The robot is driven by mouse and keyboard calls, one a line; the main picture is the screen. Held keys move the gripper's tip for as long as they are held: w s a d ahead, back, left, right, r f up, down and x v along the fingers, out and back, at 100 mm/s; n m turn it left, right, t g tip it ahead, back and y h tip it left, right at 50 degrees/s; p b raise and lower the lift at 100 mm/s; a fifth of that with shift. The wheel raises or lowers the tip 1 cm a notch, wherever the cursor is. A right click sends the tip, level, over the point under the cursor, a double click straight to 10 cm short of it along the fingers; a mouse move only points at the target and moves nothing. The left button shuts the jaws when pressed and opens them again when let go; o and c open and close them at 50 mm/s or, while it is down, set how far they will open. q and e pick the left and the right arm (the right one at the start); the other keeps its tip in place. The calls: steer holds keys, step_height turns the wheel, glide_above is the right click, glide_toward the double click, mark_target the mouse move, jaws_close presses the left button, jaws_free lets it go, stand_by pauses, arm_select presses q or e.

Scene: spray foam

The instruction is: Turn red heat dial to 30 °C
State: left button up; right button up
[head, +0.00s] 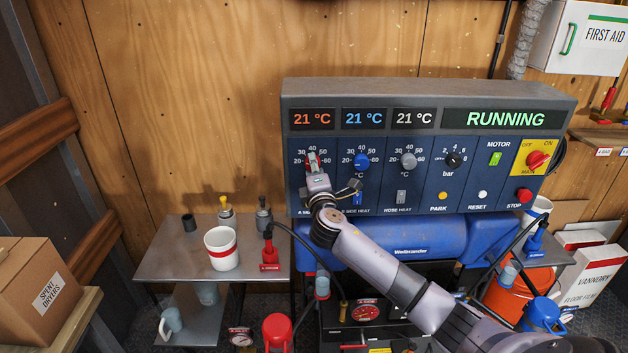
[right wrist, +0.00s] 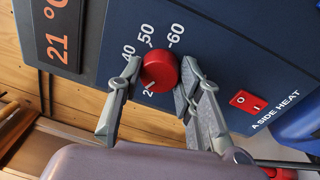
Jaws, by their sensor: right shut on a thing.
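The red heat dial (head: 312,160) is on the left of the blue control panel, under an orange 21 °C display (head: 312,118). My right gripper (head: 314,170) reaches up to it and partly hides it. In the right wrist view, the red dial (right wrist: 160,68) sits between the two fingers of my right gripper (right wrist: 161,78), which is shut on it. A pale mark on the dial's edge points toward the partly hidden 20. The numbers 40, 50 and 60 show around it. My left gripper is not in view.
A blue dial (head: 361,162) and a grey dial (head: 408,161) stand to the right. A red rocker switch (right wrist: 248,101) is below the red dial. The red stop button (head: 524,195) is at the lower right. A steel shelf (head: 160,262) holds a cup (head: 222,255).

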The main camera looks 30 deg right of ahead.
steer(key=shift+f+m+b, duration=0.2)
steer(key=shift+m+b, duration=1.7)
steer(key=shift+m, duration=0.2)
steer(key=o, duration=1.2)
steer(key=shift+r, duration=0.1)
steer(key=shift+c, duration=0.2)
steer(key=shift+s, duration=0.1)
steer(key=v, duration=1.1)
steer(key=shift+s+a, duration=0.3)
steer(key=shift+a, duration=0.05)
